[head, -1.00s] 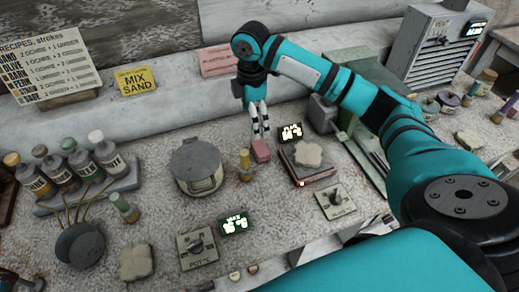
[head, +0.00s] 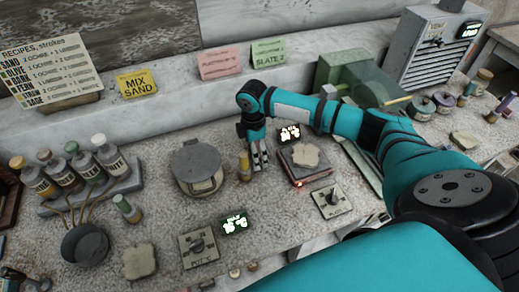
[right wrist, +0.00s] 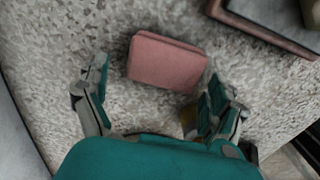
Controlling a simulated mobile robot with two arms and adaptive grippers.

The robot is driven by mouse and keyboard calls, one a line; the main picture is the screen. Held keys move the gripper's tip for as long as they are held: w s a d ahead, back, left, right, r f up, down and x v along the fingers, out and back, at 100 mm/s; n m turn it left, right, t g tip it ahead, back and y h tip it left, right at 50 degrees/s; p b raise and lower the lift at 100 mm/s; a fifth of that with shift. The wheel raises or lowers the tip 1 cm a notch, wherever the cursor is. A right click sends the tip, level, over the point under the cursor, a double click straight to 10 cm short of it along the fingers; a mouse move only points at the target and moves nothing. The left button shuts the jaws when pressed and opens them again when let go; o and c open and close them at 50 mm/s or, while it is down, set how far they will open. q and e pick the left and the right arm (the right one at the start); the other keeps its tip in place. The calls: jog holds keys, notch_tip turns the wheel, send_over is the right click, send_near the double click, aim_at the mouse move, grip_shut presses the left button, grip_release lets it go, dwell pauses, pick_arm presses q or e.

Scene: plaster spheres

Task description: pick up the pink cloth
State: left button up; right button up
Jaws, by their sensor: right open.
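The pink cloth (right wrist: 166,62) is a small folded block lying on the speckled worktop in the right wrist view. In the head view my right gripper hides it. My right gripper (head: 260,157) points down over that spot. In the right wrist view my right gripper (right wrist: 158,80) is open, with one finger on each side of the cloth's near part. The fingers appear apart from the cloth, and nothing is held.
A small yellow-capped bottle (head: 244,167) stands close to the left of my right gripper. A lidded grey pot (head: 197,169) is further left. A scale-like plate with a pale slab (head: 305,157) stands to the right.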

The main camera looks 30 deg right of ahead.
jog(key=c, duration=1.1)
jog(key=shift+r, duration=0.1)
jog(key=shift+r, duration=0.25)
notch_tip(320, 180, up, 2)
jog(key=shift+r+b, duration=0.1)
jog(key=shift+b, duration=0.4)
jog(key=shift+s+a+r, duration=0.15)
jog(key=shift+s+r, duration=0.1)
jog(key=shift+s, duration=0.35)
jog(key=s+a, duration=0.1)
jog(key=s, duration=0.3)
jog(key=s+a+r+b, duration=0.1)
jog(key=s, duration=0.4)
jog(key=s+a+b, duration=0.1)
jog(key=s+a, duration=0.1)
jog(key=s, duration=0.3)
jog(key=shift+s+r, duration=0.15)
jog(key=shift+r, duration=0.15)
